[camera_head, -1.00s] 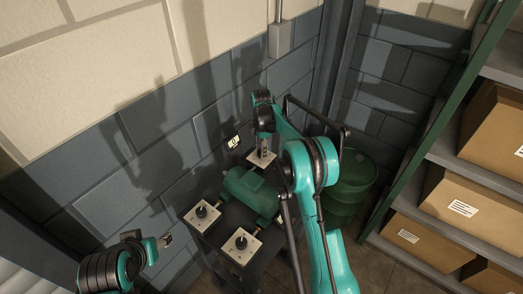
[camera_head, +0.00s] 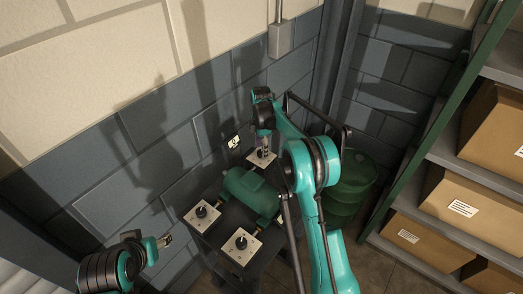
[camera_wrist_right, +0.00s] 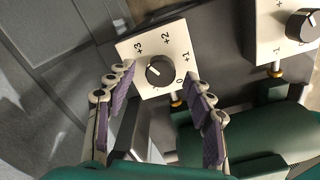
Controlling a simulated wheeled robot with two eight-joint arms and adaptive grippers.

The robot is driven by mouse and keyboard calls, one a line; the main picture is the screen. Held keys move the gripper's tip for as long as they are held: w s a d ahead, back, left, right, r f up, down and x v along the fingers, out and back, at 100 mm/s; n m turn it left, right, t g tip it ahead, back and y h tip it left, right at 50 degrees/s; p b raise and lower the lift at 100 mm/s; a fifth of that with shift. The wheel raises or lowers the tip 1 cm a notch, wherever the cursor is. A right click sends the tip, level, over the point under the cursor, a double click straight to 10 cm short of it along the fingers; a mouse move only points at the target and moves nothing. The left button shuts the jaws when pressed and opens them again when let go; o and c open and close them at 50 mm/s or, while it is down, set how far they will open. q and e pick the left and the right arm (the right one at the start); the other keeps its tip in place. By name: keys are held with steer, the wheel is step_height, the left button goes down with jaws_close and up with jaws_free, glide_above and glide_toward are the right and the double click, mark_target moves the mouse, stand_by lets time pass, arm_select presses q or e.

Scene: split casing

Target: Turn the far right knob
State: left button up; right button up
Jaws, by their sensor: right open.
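The far right knob sits on a cream plate (camera_head: 262,158) at the back of the dark table in the head view, partly hidden by my right gripper (camera_head: 265,146) just above it. In the right wrist view the black knob (camera_wrist_right: 160,71) stands on its plate marked 0, +1, +2 and +3, with its white mark toward the left, near the +3 side. My right gripper (camera_wrist_right: 160,80) is open, its fingers on either side of the knob and apart from it in that picture. My left gripper (camera_head: 165,240) is at lower left, away from the knobs; its jaws are too small to read.
A green motor-like casing (camera_head: 250,190) lies between the plates. Two other knobs stand at the left (camera_head: 201,212) and front (camera_head: 241,242). A green barrel (camera_head: 350,185) and a shelf with boxes (camera_head: 462,208) are at right; the wall is close behind.

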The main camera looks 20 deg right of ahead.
step_height(320, 180, up, 11)
stand_by(0.3)
steer(key=shift+f, duration=0.1)
